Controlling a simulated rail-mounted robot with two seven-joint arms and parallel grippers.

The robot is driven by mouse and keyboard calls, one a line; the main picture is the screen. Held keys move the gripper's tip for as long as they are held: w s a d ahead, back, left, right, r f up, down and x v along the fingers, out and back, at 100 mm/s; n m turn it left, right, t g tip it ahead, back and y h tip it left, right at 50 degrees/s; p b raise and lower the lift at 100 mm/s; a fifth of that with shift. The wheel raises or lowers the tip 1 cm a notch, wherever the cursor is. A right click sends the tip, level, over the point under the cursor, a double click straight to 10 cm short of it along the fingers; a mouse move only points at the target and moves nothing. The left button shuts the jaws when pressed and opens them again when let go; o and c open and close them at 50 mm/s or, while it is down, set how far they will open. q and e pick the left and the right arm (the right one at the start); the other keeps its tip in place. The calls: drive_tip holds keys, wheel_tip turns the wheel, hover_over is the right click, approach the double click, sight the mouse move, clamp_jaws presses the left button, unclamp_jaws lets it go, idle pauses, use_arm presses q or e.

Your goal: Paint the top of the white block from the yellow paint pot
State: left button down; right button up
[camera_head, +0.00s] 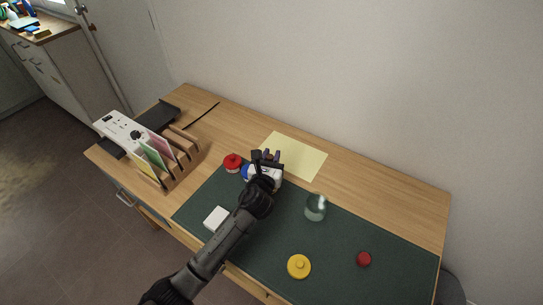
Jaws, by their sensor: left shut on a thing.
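The white block (216,217) lies near the front left of the dark green mat, its top plain white. A round yellow thing with a small knob, seemingly the lidded yellow paint pot (299,267), sits near the mat's front edge. My left gripper (267,157) is over the back left of the mat, beyond the block and well away from the yellow pot. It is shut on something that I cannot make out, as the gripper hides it. A blue pot (246,172) is partly hidden beside the gripper. My right gripper is not in view.
A red-lidded pot (232,162) stands just left of the gripper. A clear jar (316,207) and a small red round thing (364,259) stand on the mat (390,252). A yellow sheet (300,154) lies behind. A wooden rack (182,168) fills the left.

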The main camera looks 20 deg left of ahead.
use_arm(q)
drive_tip(key=shift+f, duration=0.4)
idle(0.8)
drive_tip(key=shift+f, duration=0.2)
idle(0.9)
drive_tip(key=shift+r, duration=0.1)
drive_tip(key=shift+r+p, duration=0.95)
drive_tip(key=shift+p, duration=0.25)
wheel_tip(320, 180, up, 5)
drive_tip(key=p, duration=0.6)
drive_tip(key=shift+r, duration=0.15)
